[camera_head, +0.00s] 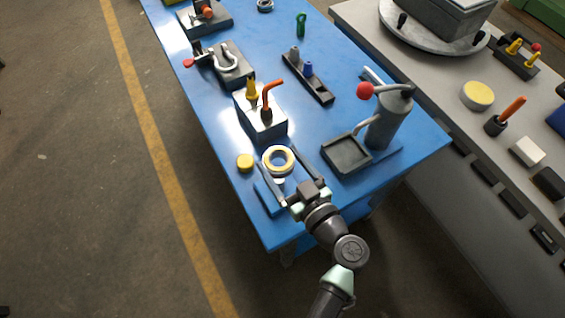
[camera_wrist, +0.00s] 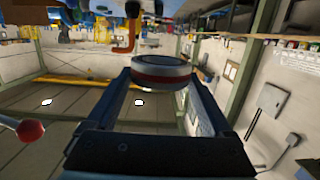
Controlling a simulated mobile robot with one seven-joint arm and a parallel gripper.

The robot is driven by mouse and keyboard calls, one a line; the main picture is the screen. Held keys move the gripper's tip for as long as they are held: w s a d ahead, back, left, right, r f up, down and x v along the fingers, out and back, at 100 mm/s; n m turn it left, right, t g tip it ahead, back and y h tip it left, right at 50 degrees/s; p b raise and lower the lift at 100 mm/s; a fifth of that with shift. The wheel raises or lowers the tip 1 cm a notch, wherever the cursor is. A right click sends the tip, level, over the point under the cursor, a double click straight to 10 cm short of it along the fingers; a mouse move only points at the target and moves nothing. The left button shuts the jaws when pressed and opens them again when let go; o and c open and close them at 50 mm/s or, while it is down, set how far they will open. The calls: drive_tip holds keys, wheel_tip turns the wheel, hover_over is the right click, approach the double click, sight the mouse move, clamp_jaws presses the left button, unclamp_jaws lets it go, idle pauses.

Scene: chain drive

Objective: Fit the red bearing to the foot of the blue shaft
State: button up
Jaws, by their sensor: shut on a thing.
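My gripper (camera_head: 280,160) is shut on a ring-shaped part (camera_head: 279,150), which I take to be the bearing. From above it looks pale yellow with an open centre. In the wrist view the ring (camera_wrist: 162,64) sits between the two fingertips (camera_wrist: 161,78), and its side shows a red band between pale edges. The ring is held near the front left of the blue table. A small blue upright piece (camera_head: 308,69) stands in a dark rack farther back; I cannot tell whether it is the blue shaft. No shaft shows clearly at the ring.
A pale block with an orange bent handle (camera_head: 268,100) and a yellow cone (camera_head: 251,89) stands just beyond the ring. A yellow disc (camera_head: 245,161) lies to its left. A grey press with a red knob (camera_head: 365,90) and a dark tray (camera_head: 346,153) stand at the right.

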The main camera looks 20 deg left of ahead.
drive_tip(key=b, duration=0.6)
hover_over(282, 189)
drive_tip(key=shift+f, duration=2.8)
drive_tip(key=shift+b, duration=1.2)
drive_tip(key=shift+f+b, duration=3.7)
drive_tip(key=shift+b, duration=0.65)
drive_tip(key=o, duration=1.4)
drive_tip(key=shift+r, duration=0.1)
drive_tip(key=shift+o, duration=0.6)
